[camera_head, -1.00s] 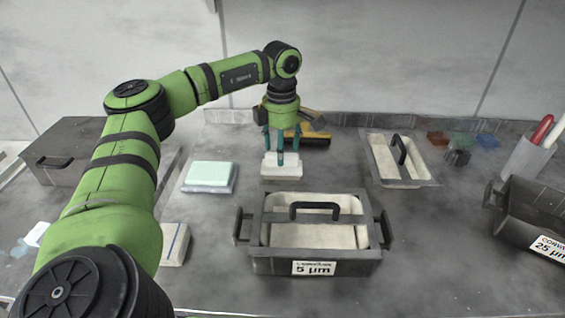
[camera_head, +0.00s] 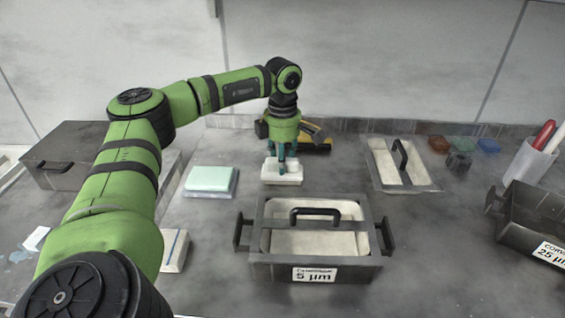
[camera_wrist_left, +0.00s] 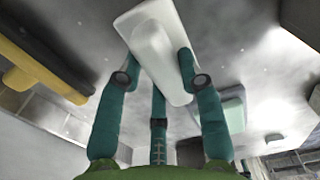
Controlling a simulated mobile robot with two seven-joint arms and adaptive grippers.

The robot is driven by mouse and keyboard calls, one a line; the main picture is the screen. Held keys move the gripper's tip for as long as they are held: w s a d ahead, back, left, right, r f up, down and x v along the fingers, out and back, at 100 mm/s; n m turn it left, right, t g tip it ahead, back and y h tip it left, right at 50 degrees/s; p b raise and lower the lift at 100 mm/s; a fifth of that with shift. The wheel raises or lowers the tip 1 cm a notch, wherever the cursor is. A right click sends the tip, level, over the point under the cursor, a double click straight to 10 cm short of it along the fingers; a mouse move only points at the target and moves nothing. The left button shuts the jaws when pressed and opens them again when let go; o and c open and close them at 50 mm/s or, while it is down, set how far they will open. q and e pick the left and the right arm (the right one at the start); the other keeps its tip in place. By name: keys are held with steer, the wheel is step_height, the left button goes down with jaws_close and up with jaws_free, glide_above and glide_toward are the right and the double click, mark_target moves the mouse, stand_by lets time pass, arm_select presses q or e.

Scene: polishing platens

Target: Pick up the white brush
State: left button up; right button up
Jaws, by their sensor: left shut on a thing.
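The white brush (camera_head: 282,178) is a pale block with a raised grip. It is on or just above the grey bench, behind the 5 µm tray; I cannot tell if it touches the bench. My left gripper (camera_head: 281,163) points down and is shut on the brush's grip. In the left wrist view the brush (camera_wrist_left: 136,20) shows large, with the fingers of the left gripper (camera_wrist_left: 158,68) on either side of its grip. My right gripper is in no view.
The 5 µm tray (camera_head: 262,268) stands in front of the brush. A mint-green pad (camera_head: 210,178) lies to its left. A yellow and black tool (camera_head: 318,138) lies close behind. A lidded tray (camera_head: 376,178) is at the right. A dark box (camera_head: 60,150) is at far left.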

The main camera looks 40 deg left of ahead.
mark_target(287, 158)
arm_select(q)
steer(key=r, duration=0.3)
steer(key=d+r, duration=0.1)
steer(key=shift+w+r, duration=0.25)
steer(key=shift+r, duration=0.05)
steer(key=w+d+r, duration=0.2)
steer(key=d+r, duration=0.4)
steer(key=d, duration=0.4)
steer(key=shift+w+d+r, duration=0.15)
steer(key=shift+w+r, duration=0.05)
steer(key=shift+w, duration=0.2)
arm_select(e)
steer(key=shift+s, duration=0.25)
arm_select(q)
steer(key=o, duration=0.4)
steer(key=shift+c, duration=1.1)
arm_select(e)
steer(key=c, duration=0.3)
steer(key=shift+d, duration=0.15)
